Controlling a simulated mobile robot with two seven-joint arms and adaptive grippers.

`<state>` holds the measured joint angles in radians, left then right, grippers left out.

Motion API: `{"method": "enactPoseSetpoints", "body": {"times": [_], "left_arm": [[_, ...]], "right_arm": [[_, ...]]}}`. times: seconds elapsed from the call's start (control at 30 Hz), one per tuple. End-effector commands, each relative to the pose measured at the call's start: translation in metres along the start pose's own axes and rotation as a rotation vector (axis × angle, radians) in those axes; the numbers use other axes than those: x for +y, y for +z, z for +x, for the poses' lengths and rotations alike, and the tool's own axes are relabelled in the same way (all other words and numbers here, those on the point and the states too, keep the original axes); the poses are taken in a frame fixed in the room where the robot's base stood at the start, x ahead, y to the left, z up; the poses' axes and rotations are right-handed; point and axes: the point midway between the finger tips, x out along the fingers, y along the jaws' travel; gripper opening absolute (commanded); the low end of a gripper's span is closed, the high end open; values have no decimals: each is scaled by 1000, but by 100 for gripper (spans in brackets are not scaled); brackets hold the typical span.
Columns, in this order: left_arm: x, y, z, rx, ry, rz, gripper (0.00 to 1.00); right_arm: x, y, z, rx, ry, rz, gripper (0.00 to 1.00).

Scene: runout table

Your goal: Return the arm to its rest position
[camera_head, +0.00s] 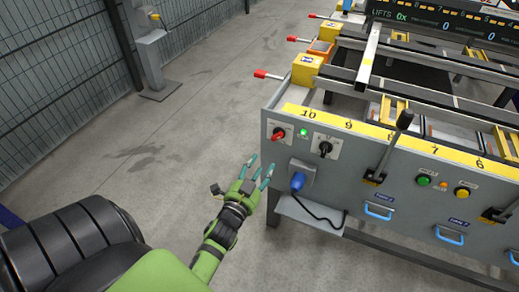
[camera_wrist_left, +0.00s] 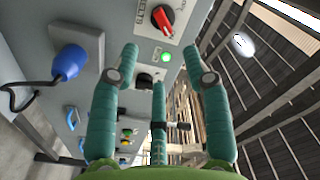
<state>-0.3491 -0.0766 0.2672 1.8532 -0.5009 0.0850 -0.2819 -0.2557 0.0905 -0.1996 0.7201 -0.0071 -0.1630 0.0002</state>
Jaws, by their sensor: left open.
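My left gripper (camera_head: 262,172) is green with teal fingers. In the head view it is in the air just left of the grey runout table's front panel (camera_head: 352,182). Its fingers are spread, and nothing is between them. In the left wrist view the open fingers (camera_wrist_left: 158,95) show with the panel behind them. A red rotary switch (camera_head: 279,134) and a lit green lamp (camera_head: 304,132) are on the panel near the gripper; the red switch also shows in the left wrist view (camera_wrist_left: 163,18). My right gripper is not in view.
A blue plug (camera_head: 298,181) with a dark cable sticks out of the panel close to the gripper. A black lever (camera_head: 390,145) stands farther right. Yellow boxes (camera_head: 307,70) line the table's left edge. A mesh fence (camera_head: 60,80) and post (camera_head: 150,60) stand back left. Floor between is clear.

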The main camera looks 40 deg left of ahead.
Motion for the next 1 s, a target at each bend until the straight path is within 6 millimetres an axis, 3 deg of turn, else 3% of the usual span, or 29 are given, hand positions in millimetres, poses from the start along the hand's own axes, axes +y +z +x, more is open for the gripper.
{"method": "enactPoseSetpoints", "body": {"times": [0.43,0.53,0.63,0.77,0.9,1.0], "left_arm": [[3,1,0,-5,8,-5,48],[23,11,-2,-41,62,-41,48],[67,32,-14,-125,178,-112,48],[143,71,-55,-299,376,-219,48],[210,114,-128,-518,569,-299,48],[240,144,-192,-687,685,-328,48]], "right_arm": [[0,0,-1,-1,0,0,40],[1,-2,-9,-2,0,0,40],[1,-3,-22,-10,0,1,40],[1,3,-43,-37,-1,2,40],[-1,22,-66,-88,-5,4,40],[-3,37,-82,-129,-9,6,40]]}}
